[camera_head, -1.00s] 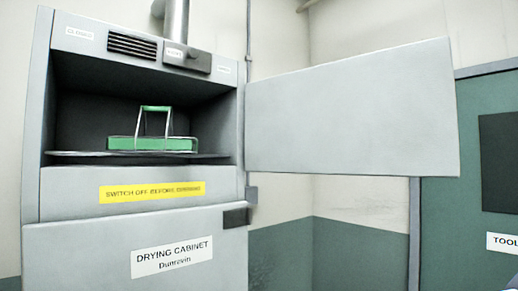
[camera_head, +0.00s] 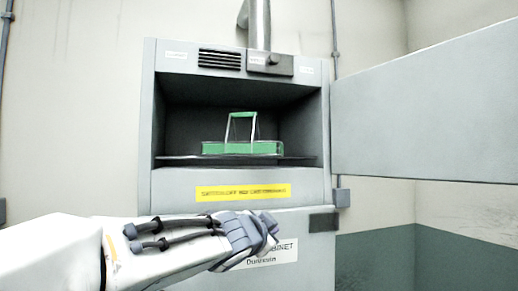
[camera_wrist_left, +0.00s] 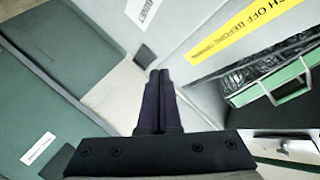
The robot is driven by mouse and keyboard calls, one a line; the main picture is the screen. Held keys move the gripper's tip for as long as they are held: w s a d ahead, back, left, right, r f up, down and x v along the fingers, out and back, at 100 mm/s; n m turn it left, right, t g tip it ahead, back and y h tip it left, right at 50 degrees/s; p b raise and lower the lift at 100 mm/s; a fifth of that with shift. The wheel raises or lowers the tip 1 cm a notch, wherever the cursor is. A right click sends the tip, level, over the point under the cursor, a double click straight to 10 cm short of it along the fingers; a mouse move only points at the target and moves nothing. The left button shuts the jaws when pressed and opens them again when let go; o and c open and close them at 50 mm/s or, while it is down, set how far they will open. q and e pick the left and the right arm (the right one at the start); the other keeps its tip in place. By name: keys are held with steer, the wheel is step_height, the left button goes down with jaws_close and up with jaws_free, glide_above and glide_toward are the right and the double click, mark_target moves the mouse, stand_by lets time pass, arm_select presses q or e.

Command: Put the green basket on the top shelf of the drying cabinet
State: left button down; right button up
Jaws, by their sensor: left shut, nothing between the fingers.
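The green basket (camera_head: 240,148) stands upright on the top shelf (camera_head: 185,160) of the drying cabinet (camera_head: 305,185), with its handle raised. In the left wrist view the basket (camera_wrist_left: 268,85) shows at the right, inside the compartment. My left gripper (camera_head: 265,240) is in front of the cabinet's lower door, below the yellow strip, and apart from the basket. In the left wrist view its fingers (camera_wrist_left: 160,75) are together and empty. My right gripper is not in view.
The cabinet's upper door (camera_head: 425,110) stands open to the right. The lower door (camera_head: 290,225) is closed, its label partly hidden by my left gripper. A control box (camera_head: 270,63) sits above the opening, with a pipe (camera_head: 260,25) rising behind. Dark green surfaces (camera_wrist_left: 60,50) fill the wrist view's left.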

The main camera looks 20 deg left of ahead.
arm_select(q)
steer(key=a+r+m+t+h, duration=0.25)
steer(key=a+r+m, duration=0.3)
steer(key=r, duration=0.85)
steer(key=m+p, duration=0.4)
steer(key=m, duration=0.2)
glide_toward(247, 150)
steer(key=w+d, duration=0.3)
steer(key=shift+w+a+r+n+g+p, duration=0.2)
steer(key=shift+w+a+p, duration=0.1)
steer(key=shift+w, duration=0.25)
steer(key=shift+w+a+r+n+g+p, duration=0.15)
steer(key=shift+w+a+p, duration=0.1)
steer(key=shift+w, duration=0.25)
steer(key=shift+w+a+f, duration=0.15)
steer(key=shift+w+a, duration=0.2)
steer(key=shift+w, duration=0.25)
